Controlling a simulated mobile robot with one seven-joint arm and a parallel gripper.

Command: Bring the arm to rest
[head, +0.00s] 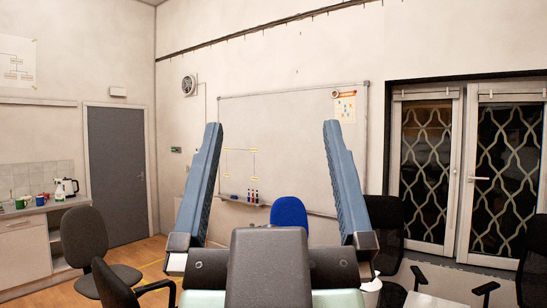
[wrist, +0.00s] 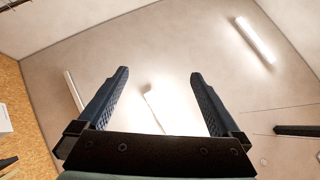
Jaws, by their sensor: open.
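My gripper (head: 271,135) is raised high in the middle of the head view, with its two blue-grey fingers pointing up. The fingers stand wide apart and nothing is between them. In the wrist view my gripper (wrist: 160,75) also shows open and empty, against the pale ceiling (wrist: 180,50). My gripper's body hides part of the room's lower middle in the head view.
A whiteboard (head: 285,130) hangs on the back wall. A blue chair (head: 289,213) stands below it. Dark chairs (head: 84,237) are at left, and a black chair (head: 386,222) is at right. A counter (head: 22,243) with mugs and a kettle (head: 66,188) stands far left.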

